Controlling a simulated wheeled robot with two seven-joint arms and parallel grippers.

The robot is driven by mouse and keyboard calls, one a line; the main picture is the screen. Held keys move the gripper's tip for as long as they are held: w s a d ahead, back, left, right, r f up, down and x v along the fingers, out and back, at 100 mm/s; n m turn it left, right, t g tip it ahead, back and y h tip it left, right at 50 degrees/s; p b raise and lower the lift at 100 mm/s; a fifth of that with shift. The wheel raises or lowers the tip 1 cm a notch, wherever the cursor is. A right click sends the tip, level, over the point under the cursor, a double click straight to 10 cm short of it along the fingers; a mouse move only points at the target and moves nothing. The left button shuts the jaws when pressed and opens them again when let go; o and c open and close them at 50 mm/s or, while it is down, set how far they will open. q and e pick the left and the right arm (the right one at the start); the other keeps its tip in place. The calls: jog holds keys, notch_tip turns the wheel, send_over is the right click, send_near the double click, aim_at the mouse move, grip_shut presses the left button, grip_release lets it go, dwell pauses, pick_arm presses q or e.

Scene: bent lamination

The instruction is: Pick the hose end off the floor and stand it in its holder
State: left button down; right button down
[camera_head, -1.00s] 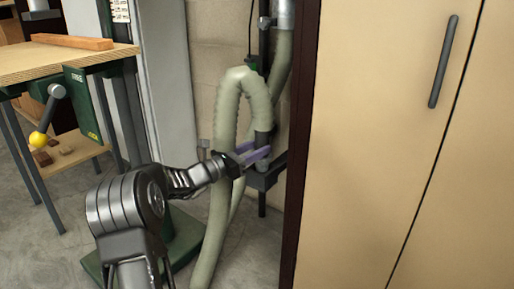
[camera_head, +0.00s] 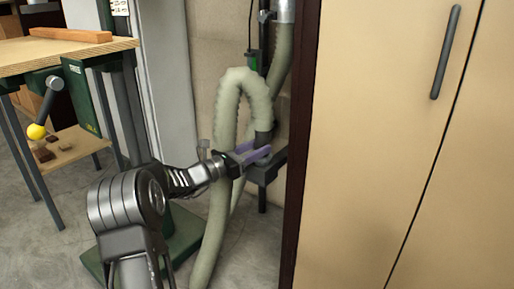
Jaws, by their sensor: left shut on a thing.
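The pale green ribbed hose (camera_head: 228,112) rises from the floor, bends over in a tight arch and comes down to a dark end cuff (camera_head: 264,139). My left gripper (camera_head: 258,153) reaches in from the left, past the rising part of the hose, with its purplish fingers shut on the hose end. The holder (camera_head: 266,172) is a dark bracket on an upright post by the wall. The hose end is upright at the bracket. The fingers hide its lower tip, so I cannot tell how deep it sits. My right gripper is not in view.
A tan cabinet (camera_head: 378,150) with a dark side edge stands close on the right. A workbench (camera_head: 60,55) with a wooden strip and a yellow-knobbed lever is at the left. Grey floor is open at lower left.

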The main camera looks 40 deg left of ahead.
pick_arm(q)
jog(key=shift+f, duration=0.1)
dwell(0.3)
jog(key=shift+f+b, duration=0.7)
jog(key=shift+f, duration=0.25)
jog(key=c, duration=0.8)
grip_release()
jog(key=p+v, duration=0.2)
jog(key=v, duration=0.5)
jog(key=shift+s+a+p, duration=0.15)
jog(key=shift+s+p, duration=0.2)
jog(key=shift+s, duration=0.05)
